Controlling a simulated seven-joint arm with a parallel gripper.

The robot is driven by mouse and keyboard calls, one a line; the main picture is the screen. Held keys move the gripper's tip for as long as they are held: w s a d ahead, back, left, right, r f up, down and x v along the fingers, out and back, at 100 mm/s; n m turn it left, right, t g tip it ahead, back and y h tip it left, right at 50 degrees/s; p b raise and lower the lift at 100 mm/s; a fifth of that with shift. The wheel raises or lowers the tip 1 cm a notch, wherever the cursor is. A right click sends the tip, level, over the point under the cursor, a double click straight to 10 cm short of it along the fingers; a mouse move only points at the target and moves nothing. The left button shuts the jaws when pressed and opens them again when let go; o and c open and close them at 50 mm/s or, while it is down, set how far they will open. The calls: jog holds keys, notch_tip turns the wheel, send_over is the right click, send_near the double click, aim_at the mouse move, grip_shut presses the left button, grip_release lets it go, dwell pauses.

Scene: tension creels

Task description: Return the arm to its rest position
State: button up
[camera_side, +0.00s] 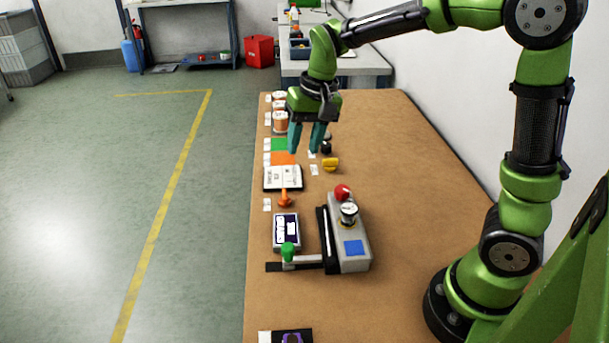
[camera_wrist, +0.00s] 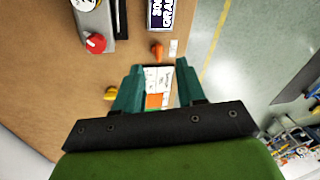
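My green arm reaches over the brown table from the right in the side view. My gripper (camera_side: 306,150) points down above the far half of the table, over the area between the orange patch (camera_side: 283,158) and the yellow knob (camera_side: 330,164). Its two teal fingers are apart with nothing between them. In the wrist view my gripper (camera_wrist: 157,75) also shows open and empty, with the white card and orange patch on the table seen beyond the fingers.
A grey device (camera_side: 352,262) with a red knob (camera_side: 342,192) and dial stands mid-table. A green-topped lever (camera_side: 288,251), a display box (camera_side: 286,231), an orange handle (camera_side: 285,199) and copper spools (camera_side: 280,122) line the left edge. The table's right side is clear.

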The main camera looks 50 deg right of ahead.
jog(key=s+a+r+n+t, duration=0.1)
jog(key=s+r+t, duration=0.1)
jog(key=s, duration=0.6)
jog(key=s+a+r+n+t, duration=0.1)
jog(key=s+r+t, duration=0.1)
jog(key=s, duration=0.6)
jog(key=shift+a+r+t+y, duration=0.25)
jog(key=shift+t+y, duration=0.05)
jog(key=shift+t, duration=0.3)
jog(key=shift+s, duration=0.1)
